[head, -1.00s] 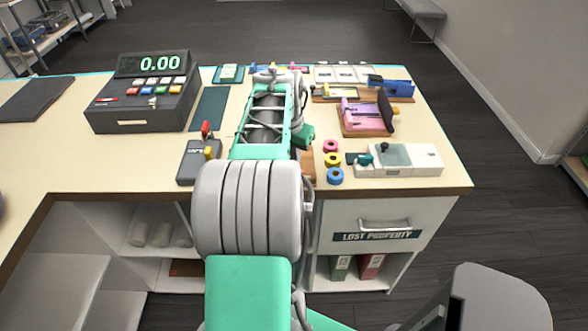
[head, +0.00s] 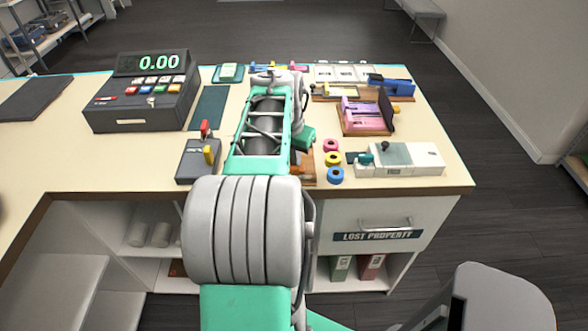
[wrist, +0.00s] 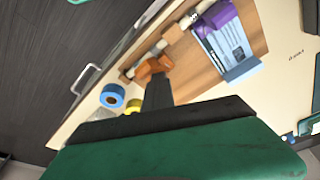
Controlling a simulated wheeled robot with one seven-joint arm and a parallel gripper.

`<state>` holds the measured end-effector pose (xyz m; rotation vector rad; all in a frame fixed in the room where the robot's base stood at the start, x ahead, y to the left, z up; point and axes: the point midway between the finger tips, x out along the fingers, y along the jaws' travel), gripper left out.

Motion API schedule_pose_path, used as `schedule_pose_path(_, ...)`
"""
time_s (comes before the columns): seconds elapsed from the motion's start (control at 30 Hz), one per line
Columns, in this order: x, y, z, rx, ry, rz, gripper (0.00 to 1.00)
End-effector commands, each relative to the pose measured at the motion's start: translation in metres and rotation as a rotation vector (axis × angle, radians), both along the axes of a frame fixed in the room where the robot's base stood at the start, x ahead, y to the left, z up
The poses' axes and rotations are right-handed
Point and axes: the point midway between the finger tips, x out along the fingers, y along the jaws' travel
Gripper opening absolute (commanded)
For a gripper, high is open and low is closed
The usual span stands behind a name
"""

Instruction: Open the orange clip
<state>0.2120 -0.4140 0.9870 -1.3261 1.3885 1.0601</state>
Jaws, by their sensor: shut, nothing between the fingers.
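The orange clip (wrist: 150,67) shows in the wrist view on a wooden board (wrist: 190,70). The tip of my gripper (wrist: 157,84) is shut and empty. In the picture it lies right against the orange clip and overlaps its lower edge; I cannot tell whether they touch. In the head view my arm hides the gripper and most of the clip's area; only an edge of the wooden board (head: 308,180) shows beside the arm.
A purple clip (wrist: 218,17) holds a blue-and-white card (wrist: 226,47) on the same board. A blue tape roll (head: 335,175), a yellow roll (head: 333,159) and a pink roll (head: 331,145) stand to the right of my arm. A cash register (head: 143,103) stands left.

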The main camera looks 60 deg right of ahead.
Motion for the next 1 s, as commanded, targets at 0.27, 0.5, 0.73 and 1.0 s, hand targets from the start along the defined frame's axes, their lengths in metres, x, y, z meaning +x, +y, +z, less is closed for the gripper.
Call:
schedule_pose_path(0.27, -0.009, 0.018, -0.014, 0.034, 0.014, -0.002, 0.00)
schedule_pose_path(0.5, -0.013, 0.027, -0.015, 0.035, 0.015, -0.003, 0.00)
schedule_pose_path(0.73, -0.017, 0.035, -0.016, 0.038, 0.016, -0.004, 0.00)
schedule_pose_path(1.0, -0.018, 0.039, -0.005, 0.038, 0.015, 0.000, 0.00)
